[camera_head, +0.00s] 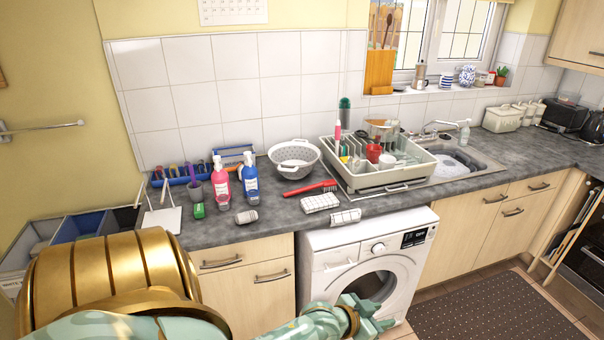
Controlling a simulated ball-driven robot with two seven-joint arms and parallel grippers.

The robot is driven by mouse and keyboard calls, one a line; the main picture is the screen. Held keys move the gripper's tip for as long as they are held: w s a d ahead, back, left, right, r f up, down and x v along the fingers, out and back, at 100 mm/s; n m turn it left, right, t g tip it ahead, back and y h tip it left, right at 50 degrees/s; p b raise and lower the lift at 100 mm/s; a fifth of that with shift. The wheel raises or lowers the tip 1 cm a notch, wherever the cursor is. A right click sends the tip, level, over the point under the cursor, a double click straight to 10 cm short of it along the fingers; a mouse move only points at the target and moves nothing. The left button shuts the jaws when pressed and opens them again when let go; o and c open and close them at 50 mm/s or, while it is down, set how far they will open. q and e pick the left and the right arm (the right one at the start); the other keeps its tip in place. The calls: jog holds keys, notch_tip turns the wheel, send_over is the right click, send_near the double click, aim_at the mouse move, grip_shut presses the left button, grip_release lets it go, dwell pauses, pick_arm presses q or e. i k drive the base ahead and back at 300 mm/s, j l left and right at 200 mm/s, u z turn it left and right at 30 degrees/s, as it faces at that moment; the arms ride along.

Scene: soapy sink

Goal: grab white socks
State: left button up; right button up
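I cannot make out white socks for certain. A white checked folded cloth (320,202) lies on the counter above the washing machine, and a second white checked cloth (346,217) lies at the counter's front edge; both look more like cloths than socks. The white washing machine (328,262) stands under the counter with its round door shut; the drum inside is dark. My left gripper (384,316), green and marbled, is low in front of the washing machine, apart from the cloths. Its fingers look spread, with nothing between them. My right gripper is not in view.
The grey counter (270,228) carries bottles, a colander (294,158), a red brush (310,188) and a dish rack (375,180) beside the sink (455,166). Divided bins (78,228) stand at left. A dark mat (500,312) covers the floor at right.

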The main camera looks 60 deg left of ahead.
aim_at(248, 216)
jog(key=i+l+u, duration=0.2)
jog(key=i, duration=0.25)
jog(key=i+l+u, duration=0.2)
jog(key=i, duration=0.3)
jog(key=i+j+u, duration=0.15)
jog(key=i+u, duration=0.15)
jog(key=u, duration=0.2)
jog(key=i+u, duration=0.3)
jog(key=u, duration=0.15)
jog(key=i+u, duration=0.3)
jog(key=u, duration=0.2)
jog(key=i+l+u, duration=0.2)
jog(key=u, duration=0.25)
jog(key=i+l+u, duration=0.1)
jog(key=i+u, duration=0.25)
jog(key=i+l+u, duration=0.2)
jog(key=i+u, duration=0.2)
jog(key=k, duration=0.05)
